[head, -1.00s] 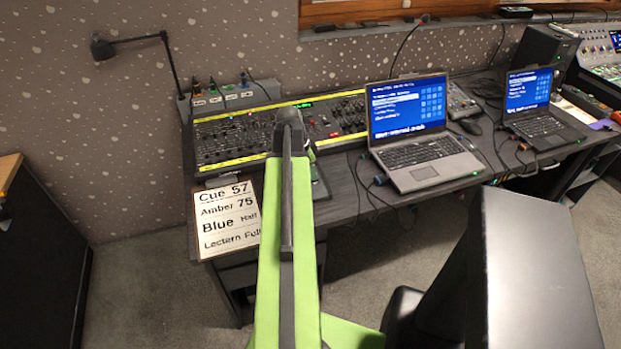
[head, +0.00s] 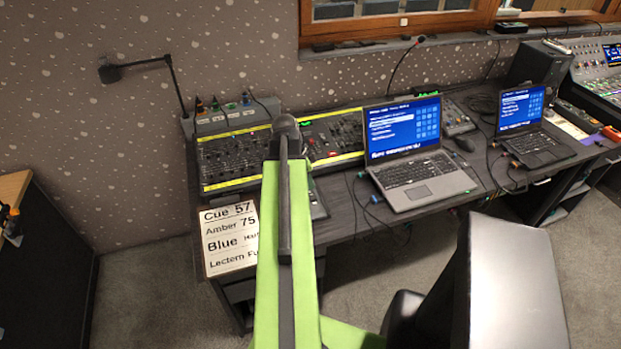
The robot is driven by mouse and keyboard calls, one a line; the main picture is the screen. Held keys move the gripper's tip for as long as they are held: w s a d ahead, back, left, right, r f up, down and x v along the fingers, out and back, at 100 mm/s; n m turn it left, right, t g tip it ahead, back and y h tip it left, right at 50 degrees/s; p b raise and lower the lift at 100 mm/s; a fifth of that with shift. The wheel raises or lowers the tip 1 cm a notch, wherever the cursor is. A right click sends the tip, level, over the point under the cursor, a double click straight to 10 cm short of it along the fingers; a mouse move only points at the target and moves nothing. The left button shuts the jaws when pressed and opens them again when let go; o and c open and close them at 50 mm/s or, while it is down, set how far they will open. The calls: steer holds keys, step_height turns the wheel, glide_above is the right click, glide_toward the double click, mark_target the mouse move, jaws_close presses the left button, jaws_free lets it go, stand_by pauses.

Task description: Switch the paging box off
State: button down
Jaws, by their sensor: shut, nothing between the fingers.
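I cannot tell for sure which thing is the paging box. A grey box (head: 232,117) with several coloured plugs or knobs and small labels stands at the desk's back left, by the wall. Its switch positions are too small to read. My green arm reaches forward from the bottom middle. My gripper (head: 287,128) is at its far end, over the mixing desk (head: 232,158), right of and nearer than the grey box. It is shut and empty; its fingertips are mostly hidden by my arm.
A laptop (head: 415,185) stands right of my arm, with a second laptop (head: 538,150) farther right. A lamp (head: 140,67) reaches over the left. A black chair (head: 515,280) fills the lower right.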

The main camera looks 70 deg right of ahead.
steer(key=r+p, duration=0.1)
steer(key=a+r+p, duration=0.1)
steer(key=r, duration=0.1)
steer(key=a+r+p, duration=0.1)
steer(key=r, duration=0.1)
steer(key=shift+w, duration=0.15)
steer(key=shift+f, duration=0.1)
steer(key=w+a+n+t, duration=0.1)
steer(key=w+a+n, duration=0.5)
steer(key=w+a, duration=0.5)
steer(key=w+a+n+t, duration=0.1)
steer(key=w+a+n, duration=0.7)
steer(key=w, duration=0.6)
steer(key=w+a+n, duration=0.3)
steer(key=a+n, duration=0.1)
steer(key=a, duration=0.7)
steer(key=w+a+n+y, duration=0.1)
steer(key=w+a+n, duration=0.2)
steer(key=a, duration=0.9)
steer(key=w+a+f+n+y, duration=0.1)
steer(key=w+a+n, duration=0.2)
steer(key=a+n, duration=0.4)
steer(key=a, duration=0.5)
steer(key=shift+a+t, duration=0.2)
steer(key=shift+t, duration=0.1)
